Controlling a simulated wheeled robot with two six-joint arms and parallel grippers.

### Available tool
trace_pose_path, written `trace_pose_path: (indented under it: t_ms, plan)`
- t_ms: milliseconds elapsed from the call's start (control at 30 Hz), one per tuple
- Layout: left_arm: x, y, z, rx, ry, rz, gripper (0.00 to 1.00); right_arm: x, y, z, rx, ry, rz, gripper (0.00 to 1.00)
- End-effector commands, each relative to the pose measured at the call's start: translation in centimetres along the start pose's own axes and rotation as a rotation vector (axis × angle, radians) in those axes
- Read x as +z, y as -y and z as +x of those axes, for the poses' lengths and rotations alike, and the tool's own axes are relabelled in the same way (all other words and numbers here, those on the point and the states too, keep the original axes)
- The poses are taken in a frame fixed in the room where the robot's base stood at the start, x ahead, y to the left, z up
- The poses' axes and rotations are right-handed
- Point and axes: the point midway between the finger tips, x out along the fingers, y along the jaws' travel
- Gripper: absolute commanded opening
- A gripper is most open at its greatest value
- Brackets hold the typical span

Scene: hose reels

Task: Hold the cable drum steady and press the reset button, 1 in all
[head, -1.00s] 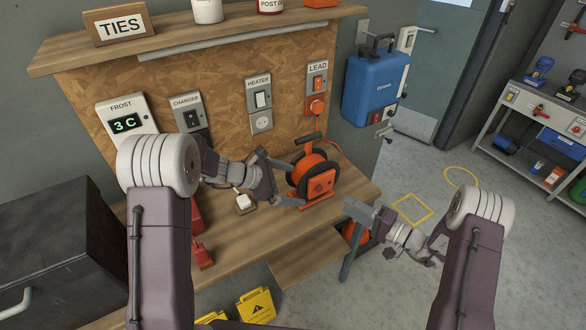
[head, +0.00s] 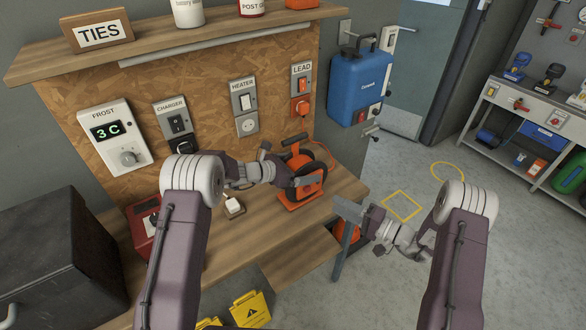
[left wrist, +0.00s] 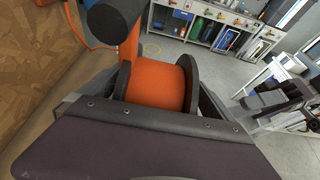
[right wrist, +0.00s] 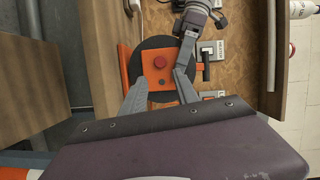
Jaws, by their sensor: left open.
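The orange cable drum (head: 301,196) with black flanges stands on the wooden bench, below the LEAD socket. In the left wrist view the drum (left wrist: 160,86) lies between my left gripper's (left wrist: 150,105) two fingers. My left gripper (head: 290,168) is open, with one finger crossing in front of the drum; I cannot tell whether it touches. The red reset button (right wrist: 159,62) is on the drum's orange front plate in the right wrist view. My right gripper (right wrist: 160,82) is open and empty; in the head view it (head: 348,232) is right of and below the drum, apart from it.
A blue case (head: 358,88) hangs on the wall at the right. A dark handle (left wrist: 114,20) rises above the drum. Floor right of the bench is clear.

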Motion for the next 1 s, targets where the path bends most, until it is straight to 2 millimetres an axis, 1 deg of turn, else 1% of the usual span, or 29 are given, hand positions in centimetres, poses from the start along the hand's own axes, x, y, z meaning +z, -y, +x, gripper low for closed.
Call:
trace_pose_path:
  t_ms: [233,267,300,367,400,467,500,533,567,600,667,700,1000]
  plan:
    - [-0.01,-0.01,0.21,0.000,0.000,0.000,1.00,0.00,0.01,0.00,0.000,0.000,0.000,0.36]
    - [-0.01,-0.01,0.20,0.000,0.000,0.000,0.97,0.00,0.00,0.00,0.000,0.000,0.000,0.36]
    - [-0.01,-0.01,0.20,0.000,-0.001,0.000,0.86,0.00,0.00,0.00,0.000,0.000,0.000,0.36]
    - [-0.01,-0.01,0.19,0.000,-0.001,0.001,0.69,0.00,0.00,0.00,0.000,0.000,0.000,0.36]
    - [-0.01,-0.01,0.19,0.000,-0.001,0.001,0.58,0.00,0.00,0.00,0.000,0.000,0.000,0.36]
    - [-0.01,-0.01,0.18,0.000,-0.001,0.001,0.42,0.00,0.00,0.00,0.000,0.000,0.000,0.36]
    - [-0.01,-0.01,0.18,0.000,-0.001,0.001,0.30,0.00,0.00,0.00,0.000,0.000,0.000,0.36]
    - [-0.01,-0.01,0.18,0.000,-0.001,0.001,0.22,0.00,0.00,0.00,0.000,0.000,0.000,0.36]
    - [-0.01,-0.01,0.18,0.000,-0.001,0.001,0.20,0.00,0.00,0.00,0.000,0.000,0.000,0.31]
    - [-0.01,-0.01,0.18,0.000,-0.001,0.001,0.20,0.00,0.00,0.00,0.000,0.000,0.000,0.20]
    - [-0.01,-0.01,0.17,0.001,-0.001,0.001,0.20,0.00,0.00,0.00,0.000,0.000,0.000,0.03]
    - [-0.01,-0.01,0.17,0.001,-0.001,0.001,0.20,0.00,0.00,0.00,0.000,0.000,0.000,0.00]
    - [-0.02,-0.02,0.16,0.001,-0.001,0.001,0.20,0.00,0.01,0.00,0.000,0.000,0.000,0.00]
